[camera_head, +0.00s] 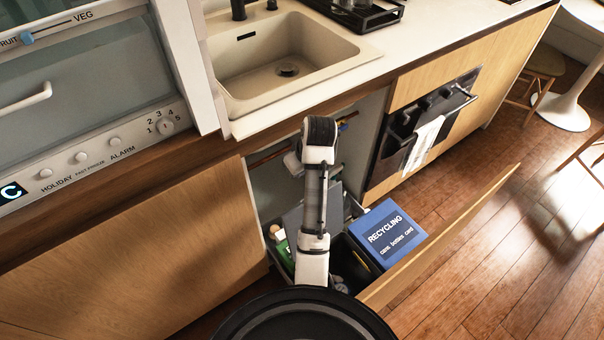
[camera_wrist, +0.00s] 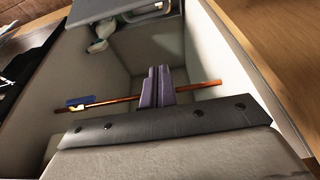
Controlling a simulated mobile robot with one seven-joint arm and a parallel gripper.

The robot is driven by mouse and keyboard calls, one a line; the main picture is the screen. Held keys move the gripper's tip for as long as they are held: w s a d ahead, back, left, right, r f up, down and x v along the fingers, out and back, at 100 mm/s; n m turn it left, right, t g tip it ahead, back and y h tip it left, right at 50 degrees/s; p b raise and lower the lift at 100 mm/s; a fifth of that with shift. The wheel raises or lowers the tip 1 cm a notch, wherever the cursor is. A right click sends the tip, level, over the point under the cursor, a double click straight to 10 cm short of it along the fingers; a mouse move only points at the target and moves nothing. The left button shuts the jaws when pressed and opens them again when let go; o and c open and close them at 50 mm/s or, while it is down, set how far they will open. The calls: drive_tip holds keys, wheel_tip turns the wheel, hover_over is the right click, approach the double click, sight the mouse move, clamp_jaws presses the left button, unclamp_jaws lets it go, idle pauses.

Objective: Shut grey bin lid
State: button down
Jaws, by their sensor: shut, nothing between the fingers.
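The grey bin stands in the pulled-out drawer under the sink in the head view, largely hidden by my arm. A grey panel (camera_head: 291,218) beside my arm looks like its raised lid. In the head view my gripper is hidden.
A blue recycling bin (camera_head: 388,232) with its top shut stands to the right in the drawer. Green and white items (camera_head: 281,243) lie at the left. The wooden drawer front (camera_head: 440,237) sticks out. A copper pipe (camera_wrist: 205,86) crosses the cabinet behind my fingers.

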wheel_tip(320, 180, down, 9)
drive_tip(key=s+p, duration=0.1)
drive_tip(key=p, duration=0.1)
drive_tip(key=shift+d+r+p, duration=0.15)
drive_tip(key=shift+d+p, duration=0.15)
drive_tip(key=shift+p, duration=0.05)
